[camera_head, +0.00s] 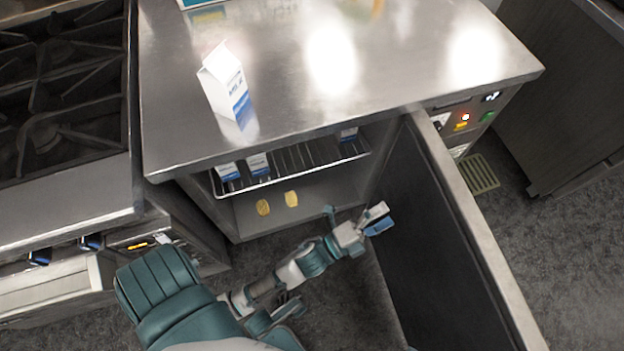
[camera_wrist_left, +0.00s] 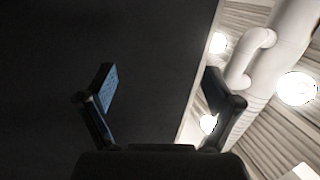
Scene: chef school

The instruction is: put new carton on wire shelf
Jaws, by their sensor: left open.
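A white and blue milk carton (camera_head: 222,82) stands upright on the steel countertop. Below it, inside the open under-counter cabinet, is the wire shelf (camera_head: 300,160). Two similar cartons (camera_head: 258,162) show at its left, and part of another (camera_head: 348,134) at its right; the counter edge hides their tops. My left gripper (camera_head: 355,216) is open and empty, low in front of the cabinet opening and beside the open door. Its spread fingers also show in the left wrist view (camera_wrist_left: 160,82), with nothing between them. My right gripper is not in view.
The cabinet door (camera_head: 440,240) stands open to the right of my left gripper. Two yellow items (camera_head: 276,203) lie on the cabinet floor under the shelf. A gas stove (camera_head: 65,100) is at the left. The countertop (camera_head: 330,60) around the carton is mostly clear.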

